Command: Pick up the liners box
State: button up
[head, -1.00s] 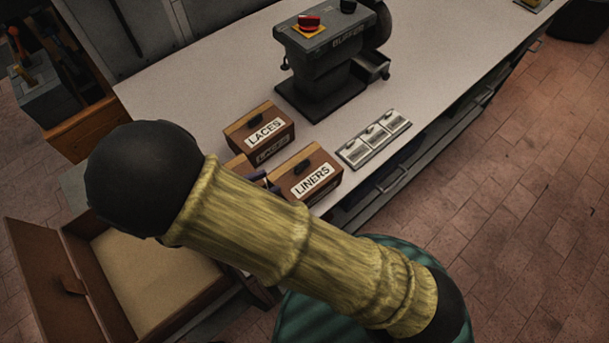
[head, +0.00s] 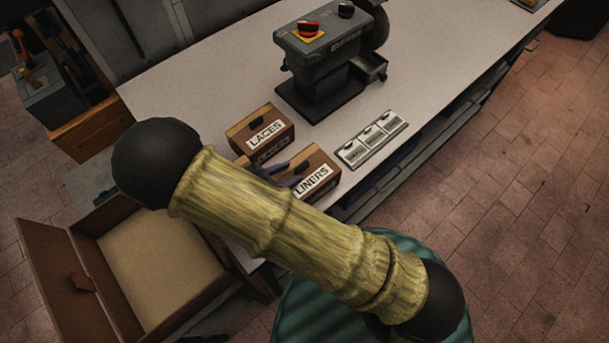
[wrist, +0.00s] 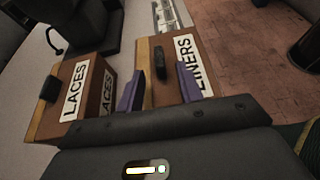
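The liners box (head: 319,178) is a brown box with a white LINERS label and a small dark handle on top. It stands upright near the front edge of the white bench. In the wrist view the liners box (wrist: 187,45) lies ahead of my gripper (wrist: 159,70). Its two purple fingers are apart, one on each side of the dark handle in the picture, with nothing between them that I can see held. In the head view my gripper (head: 284,173) is at the box's left side, partly hidden behind my arm. I cannot tell whether the fingers touch the box.
A laces box (head: 262,132) stands close behind and left of the liners box. A buffer machine (head: 325,65) and a labelled metal plate (head: 372,140) are on the bench (head: 215,80). An open brown case (head: 85,285) lies at lower left. The floor at right is clear.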

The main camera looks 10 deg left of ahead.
jog(key=shift+x, duration=1)
grip_shut()
jog(key=shift+r, duration=0.1)
dwell(0.8)
